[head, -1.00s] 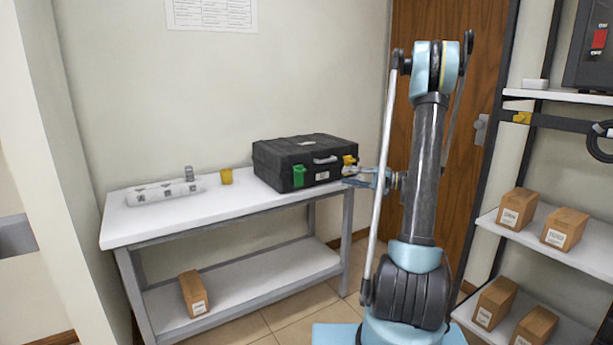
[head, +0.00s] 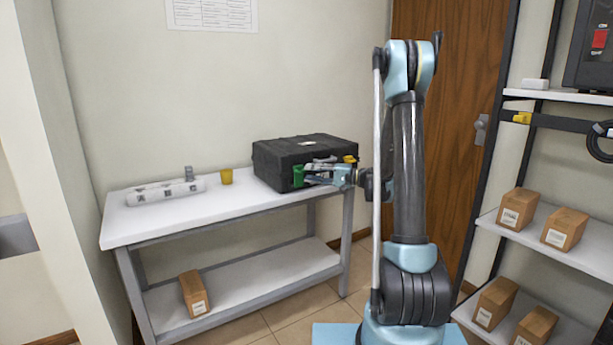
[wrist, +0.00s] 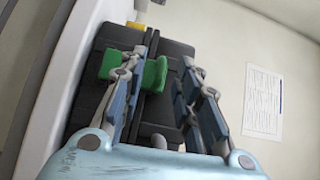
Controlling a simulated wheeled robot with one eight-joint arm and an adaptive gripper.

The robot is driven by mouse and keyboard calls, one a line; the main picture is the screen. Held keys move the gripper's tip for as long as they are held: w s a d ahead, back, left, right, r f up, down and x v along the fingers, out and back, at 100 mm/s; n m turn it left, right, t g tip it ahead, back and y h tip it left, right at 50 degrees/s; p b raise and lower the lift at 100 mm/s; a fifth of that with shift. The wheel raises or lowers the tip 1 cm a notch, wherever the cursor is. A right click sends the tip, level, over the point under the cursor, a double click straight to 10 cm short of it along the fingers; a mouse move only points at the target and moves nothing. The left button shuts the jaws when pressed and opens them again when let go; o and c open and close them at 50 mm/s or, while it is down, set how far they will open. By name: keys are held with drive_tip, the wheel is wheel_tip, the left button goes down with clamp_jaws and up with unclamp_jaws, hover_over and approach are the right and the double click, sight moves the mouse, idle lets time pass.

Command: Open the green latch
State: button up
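A black case (head: 290,153) lies closed on the white table (head: 160,222). Its green latch (head: 298,176) is on the front face near the left corner. In the wrist view the green latch (wrist: 155,75) shows on both sides of my left finger, which crosses in front of it. My gripper (head: 315,174) reaches in from the right, just in front of the case. In the wrist view my gripper (wrist: 170,50) has its fingers apart, with part of the latch between them. Contact cannot be told. A yellow latch (head: 349,159) shows at the case's right end.
A cardboard box (head: 194,293) lies on the lower shelf. Shelving with several boxes (head: 517,207) stands at the right, beside a wooden door (head: 455,130).

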drive_tip(key=shift+w+a, duration=0.15)
drive_tip(key=shift+a, duration=0.55)
drive_tip(key=shift+w+a, duration=0.1)
drive_tip(key=shift+a, duration=0.55)
